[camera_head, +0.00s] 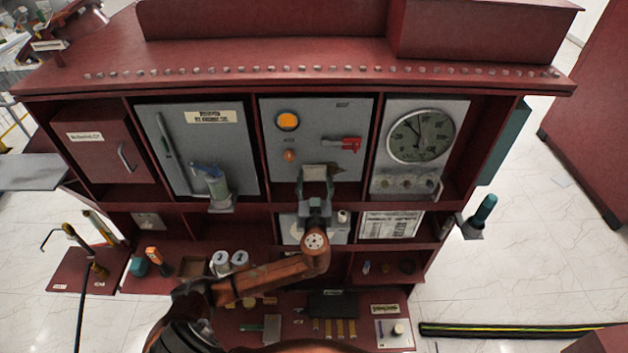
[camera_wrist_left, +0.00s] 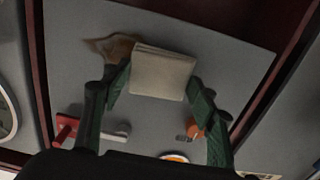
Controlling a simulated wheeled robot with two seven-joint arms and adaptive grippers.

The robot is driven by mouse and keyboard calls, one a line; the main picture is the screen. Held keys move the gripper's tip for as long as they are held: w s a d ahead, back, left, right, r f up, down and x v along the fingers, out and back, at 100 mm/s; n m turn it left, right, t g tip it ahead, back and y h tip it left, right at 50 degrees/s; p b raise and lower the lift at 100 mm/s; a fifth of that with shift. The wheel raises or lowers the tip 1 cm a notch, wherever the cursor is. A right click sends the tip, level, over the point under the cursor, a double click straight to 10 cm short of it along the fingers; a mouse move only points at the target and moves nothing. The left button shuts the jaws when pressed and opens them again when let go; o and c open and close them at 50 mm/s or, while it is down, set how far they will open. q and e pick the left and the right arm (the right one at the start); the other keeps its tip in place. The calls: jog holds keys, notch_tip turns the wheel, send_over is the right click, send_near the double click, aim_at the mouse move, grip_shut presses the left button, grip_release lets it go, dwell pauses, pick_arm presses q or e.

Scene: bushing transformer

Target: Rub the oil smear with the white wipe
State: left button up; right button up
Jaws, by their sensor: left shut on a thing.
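The white wipe (camera_wrist_left: 162,72) is a folded pale pad between the fingers of my left gripper (camera_wrist_left: 160,84) in the wrist view. In the head view my left gripper (camera_head: 316,180) holds the wipe (camera_head: 315,171) at the lower part of the grey middle panel (camera_head: 330,107). The oil smear (camera_wrist_left: 114,46) is a brown patch on this panel. In the wrist view the wipe overlaps the smear's right end; the rest shows to its left. I cannot tell whether the wipe touches the panel. My right gripper is not in view.
The panel carries a red handle (camera_head: 342,144), an orange round lamp (camera_head: 288,121) and a small orange knob (camera_head: 290,155). A dial gauge (camera_head: 420,136) is on the right. A spray bottle (camera_head: 212,182) stands on the left. Shelves below hold cans (camera_head: 239,261) and tools.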

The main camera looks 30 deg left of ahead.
pick_arm(q)
jog(key=shift+w+a, duration=0.25)
jog(key=shift+w, duration=0.2)
